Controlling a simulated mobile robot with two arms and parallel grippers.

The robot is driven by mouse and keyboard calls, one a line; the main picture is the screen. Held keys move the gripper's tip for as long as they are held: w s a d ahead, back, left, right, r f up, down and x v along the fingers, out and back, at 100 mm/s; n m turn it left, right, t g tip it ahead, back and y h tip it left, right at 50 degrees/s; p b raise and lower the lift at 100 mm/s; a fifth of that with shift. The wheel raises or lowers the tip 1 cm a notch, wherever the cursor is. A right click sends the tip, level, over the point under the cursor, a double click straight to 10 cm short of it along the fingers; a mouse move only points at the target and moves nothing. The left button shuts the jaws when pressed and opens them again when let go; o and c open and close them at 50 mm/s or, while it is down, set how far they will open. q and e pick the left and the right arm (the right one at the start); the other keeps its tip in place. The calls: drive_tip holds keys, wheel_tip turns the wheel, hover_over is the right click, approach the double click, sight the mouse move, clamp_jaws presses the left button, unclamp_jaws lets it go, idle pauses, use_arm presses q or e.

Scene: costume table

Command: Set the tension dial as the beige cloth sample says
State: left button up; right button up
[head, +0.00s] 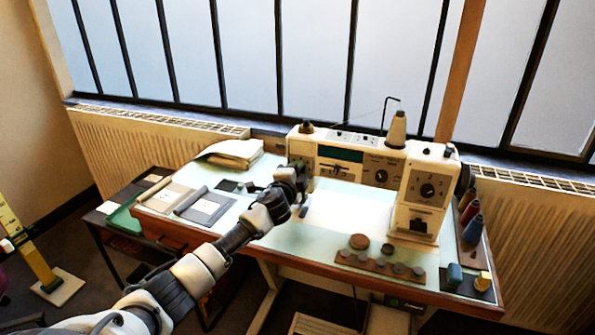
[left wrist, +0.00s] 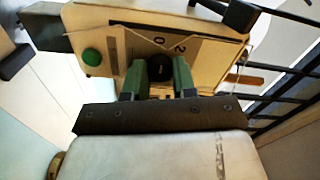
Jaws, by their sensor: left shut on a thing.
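The cream sewing machine (head: 340,150) stands at the back of the table. My left gripper (head: 297,186) is at the front of the machine's left end. In the left wrist view my left gripper (left wrist: 160,72) is shut on a round black dial (left wrist: 160,65) on a cream panel, with the figures 2 and 0 printed above it. The head view hides this dial behind the gripper. A beige cloth sample (head: 163,196) lies flat at the table's left end, beside a grey one (head: 205,208). Any writing on it is too small to read. My right gripper is not in view.
Two other dials (head: 427,190) (head: 381,176) face the front of the machine. Thread spools (head: 473,230) stand at the right end. A brown strip with several round pieces (head: 380,265) lies along the front edge. Folded cloth (head: 230,152) lies at the back left.

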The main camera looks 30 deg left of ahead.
use_arm(q)
drive_tip(key=shift+m+p, duration=1.1)
drive_tip(key=shift+m, duration=2.9)
drive_tip(key=o, duration=0.9)
